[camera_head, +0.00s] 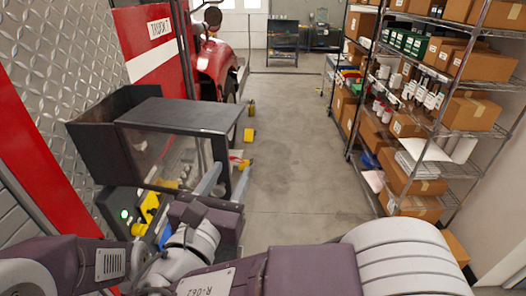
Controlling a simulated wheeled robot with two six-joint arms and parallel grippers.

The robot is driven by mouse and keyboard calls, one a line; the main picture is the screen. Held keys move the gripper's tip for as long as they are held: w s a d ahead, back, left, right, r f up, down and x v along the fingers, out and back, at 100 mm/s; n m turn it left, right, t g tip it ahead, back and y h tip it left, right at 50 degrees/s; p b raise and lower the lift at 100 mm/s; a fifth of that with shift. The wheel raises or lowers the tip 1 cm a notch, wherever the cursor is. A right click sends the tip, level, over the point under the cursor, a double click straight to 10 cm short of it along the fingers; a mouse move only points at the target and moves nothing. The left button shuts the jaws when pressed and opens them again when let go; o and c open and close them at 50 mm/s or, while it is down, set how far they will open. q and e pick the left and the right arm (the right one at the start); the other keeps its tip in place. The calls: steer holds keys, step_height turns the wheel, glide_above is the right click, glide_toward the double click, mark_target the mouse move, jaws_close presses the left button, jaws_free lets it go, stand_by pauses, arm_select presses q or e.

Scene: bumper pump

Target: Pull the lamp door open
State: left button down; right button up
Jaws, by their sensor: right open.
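A dark box-like housing (185,116) stands out from the side of the red truck, left of centre. A see-through panel (160,158) forms its near side; which part is the lamp door I cannot tell for sure. Below it is a dark control panel with a lit green lamp (125,214) and yellow parts. My right gripper (225,181) is open, its two grey fingers apart and pointing up at the housing's near right corner. Whether the fingers touch the housing I cannot tell. My left gripper is not in view.
The red truck (150,60) with diamond-plate metal fills the left side. Metal shelving (465,70) with cardboard boxes stands along the right. Small yellow objects (249,135) lie on the floor beside the truck. The concrete aisle (300,150) between is clear.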

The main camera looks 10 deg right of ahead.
steer(key=s+d+r+p, duration=0.3)
steer(key=d+r, duration=0.1)
steer(key=d, duration=0.3)
steer(key=shift+s+r, duration=0.2)
steer(key=shift+r, duration=0.05)
steer(key=shift+a, duration=0.1)
